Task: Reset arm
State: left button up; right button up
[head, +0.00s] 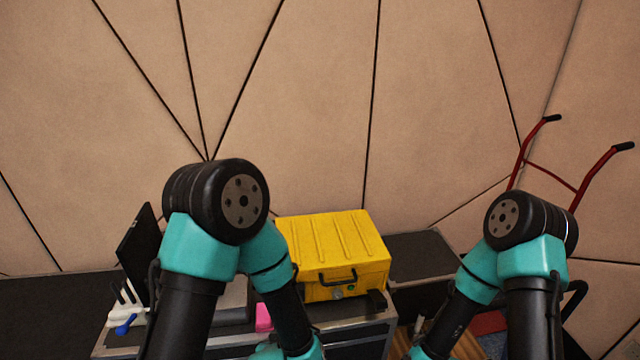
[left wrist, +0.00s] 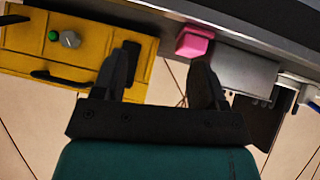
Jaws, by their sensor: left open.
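My left gripper (left wrist: 165,57) shows in the left wrist view with its two dark fingers apart and nothing between them. The head view shows both my arms bent at the elbow, but neither gripper. A yellow case (head: 335,250) with a black handle stands on the bench in the head view. It also shows in the left wrist view (left wrist: 80,40), partly behind one finger. A pink block (left wrist: 195,42) lies just beyond the other finger, apart from the gripper as far as I can tell.
A grey-edged bench (head: 345,335) holds the case. A dark upright screen (head: 138,250) and a white holder with a blue-handled tool (head: 126,325) stand at the left. A red hand truck (head: 550,175) leans at the right by the tan panelled wall (head: 310,100).

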pick_arm(q)
jog(key=s+a+f+g+h, duration=0.3)
jog(key=s+a+f+g, duration=0.5)
jog(key=a+f, duration=0.4)
jog(key=shift+s+a+f+h, duration=0.25)
jog(key=shift+s+a+h, duration=0.2)
jog(key=shift+s, duration=0.25)
dwell(1.2)
